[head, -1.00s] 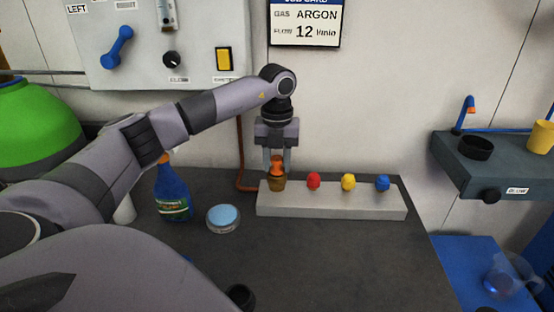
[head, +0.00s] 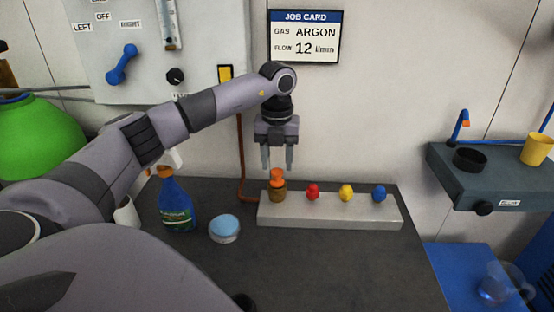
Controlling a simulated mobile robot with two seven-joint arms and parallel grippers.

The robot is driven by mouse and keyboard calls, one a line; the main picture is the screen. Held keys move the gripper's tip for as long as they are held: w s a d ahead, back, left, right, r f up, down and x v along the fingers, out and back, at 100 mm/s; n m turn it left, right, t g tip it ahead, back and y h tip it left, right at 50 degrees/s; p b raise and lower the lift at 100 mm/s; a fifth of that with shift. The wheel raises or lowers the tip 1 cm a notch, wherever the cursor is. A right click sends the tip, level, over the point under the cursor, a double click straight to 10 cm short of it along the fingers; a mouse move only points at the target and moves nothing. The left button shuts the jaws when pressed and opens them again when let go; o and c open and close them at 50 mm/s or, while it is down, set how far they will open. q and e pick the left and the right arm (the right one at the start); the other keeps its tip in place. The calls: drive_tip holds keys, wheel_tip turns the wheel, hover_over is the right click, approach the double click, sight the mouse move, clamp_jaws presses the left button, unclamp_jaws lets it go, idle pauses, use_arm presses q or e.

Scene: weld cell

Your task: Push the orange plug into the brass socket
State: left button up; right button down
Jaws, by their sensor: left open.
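The orange plug (head: 277,176) stands upright in the top of the brass socket (head: 278,192), with its orange head showing above the socket. How deep it sits is hard to tell. The socket is at the left end of a pale grey block (head: 330,213) on the dark bench. My left gripper (head: 278,166) points down just above the plug, its fingers spread apart and empty. The fingertips look clear of the plug's body. My right gripper does not show.
Red (head: 312,192), yellow (head: 346,192) and blue (head: 379,194) knobs stand along the block. A blue spray bottle (head: 175,206) and a blue-topped tin (head: 225,228) are left of it. The bench (head: 330,268) in front is mostly clear.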

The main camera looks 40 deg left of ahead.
sight(277, 171)
use_arm(q)
drive_tip(key=shift+r+p, duration=0.4)
drive_tip(key=shift+r, duration=3)
